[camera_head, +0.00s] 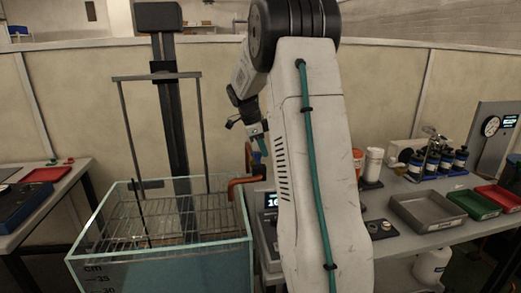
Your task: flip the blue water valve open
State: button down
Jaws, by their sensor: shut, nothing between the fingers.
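My gripper (252,126) is at the middle of the view, left of my large pale arm link, pointing down above the copper pipe. It is small and dark here; its fingers are shut with nothing held. The copper-orange pipe (238,183) bends over the right rim of the glass water tank (158,267). I cannot tell whether the gripper touches anything.
A wire rack (158,215) hangs in the tank from a tall dark column (170,120). The right bench holds dark bottles (432,162), a grey tray (428,210), a green tray (473,204) and a red tray (500,196). A left table holds a red tray (45,174).

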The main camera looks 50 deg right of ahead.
dwell(0.4)
notch_tip(320, 180, up, 9)
jog(key=shift+s+d+r, duration=0.15)
jog(key=shift+s+r, duration=0.05)
jog(key=shift+s, duration=0.05)
dwell(0.4)
dwell(0.6)
